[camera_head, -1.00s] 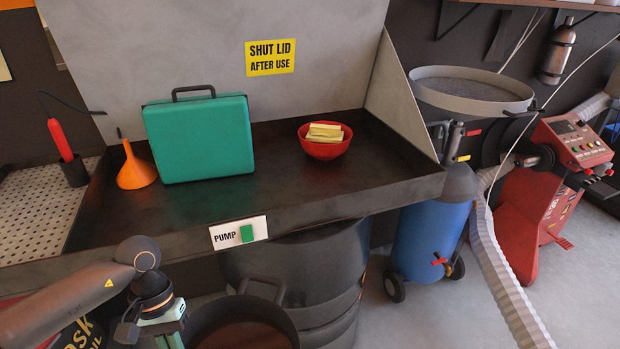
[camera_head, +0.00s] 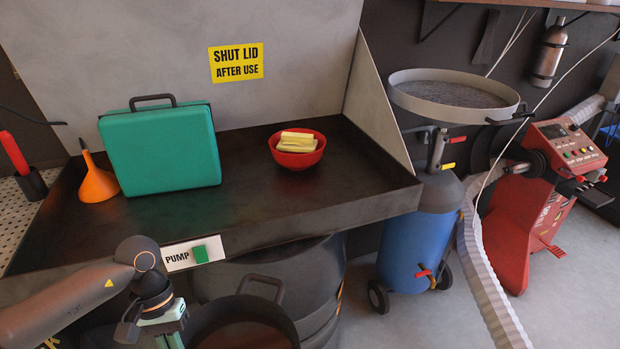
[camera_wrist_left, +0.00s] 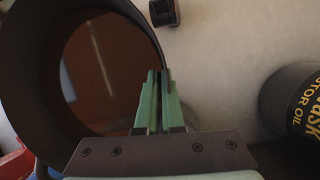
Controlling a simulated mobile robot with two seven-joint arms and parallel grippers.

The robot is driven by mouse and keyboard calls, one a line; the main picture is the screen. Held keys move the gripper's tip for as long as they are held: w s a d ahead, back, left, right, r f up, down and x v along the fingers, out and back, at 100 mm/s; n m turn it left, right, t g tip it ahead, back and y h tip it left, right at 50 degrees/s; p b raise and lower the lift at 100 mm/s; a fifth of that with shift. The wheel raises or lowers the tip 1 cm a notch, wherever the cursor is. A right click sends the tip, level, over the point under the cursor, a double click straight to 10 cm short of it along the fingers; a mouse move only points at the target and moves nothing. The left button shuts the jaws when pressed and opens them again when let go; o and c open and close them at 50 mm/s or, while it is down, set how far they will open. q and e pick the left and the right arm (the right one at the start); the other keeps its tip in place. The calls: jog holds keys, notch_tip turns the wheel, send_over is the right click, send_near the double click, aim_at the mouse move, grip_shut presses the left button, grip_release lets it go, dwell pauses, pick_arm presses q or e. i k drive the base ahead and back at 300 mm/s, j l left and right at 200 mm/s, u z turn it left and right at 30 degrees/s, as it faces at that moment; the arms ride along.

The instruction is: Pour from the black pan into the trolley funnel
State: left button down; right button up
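The black pan (camera_head: 240,309) is at the bottom of the head view, its near part cut off, with dark brown liquid inside. A loop handle stands at its far side. My left gripper (camera_head: 172,338) is at the pan's left side. In the left wrist view its green fingers (camera_wrist_left: 160,88) are closed together on the rim of the pan (camera_wrist_left: 48,75), which looks roughly level. The trolley funnel (camera_head: 455,96) is a wide, shallow grey bowl on a post above the blue trolley tank (camera_head: 424,235), to the right of and beyond the pan. My right gripper is not in view.
A dark bench (camera_head: 330,212) holds a green case (camera_head: 160,150), an orange funnel (camera_head: 97,184) and a red bowl (camera_head: 297,158). A black drum (camera_head: 315,272) stands below it. A ribbed hose (camera_head: 483,275) and red machine (camera_head: 530,205) flank the trolley. Floor shows in front of the trolley.

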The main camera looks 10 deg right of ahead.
aim_at(444, 98)
jog(key=i+l, duration=0.1)
jog(key=l, duration=0.3)
jog(key=i+l, duration=0.1)
jog(key=l, duration=0.25)
jog(key=i+l, duration=0.1)
jog(key=l, duration=0.3)
jog(key=i+l, duration=0.1)
jog(key=l, duration=0.3)
jog(key=i+l, duration=0.1)
jog(key=l, duration=1.25)
jog(key=k+l, duration=0.1)
jog(key=l, duration=0.85)
jog(key=z, duration=0.05)
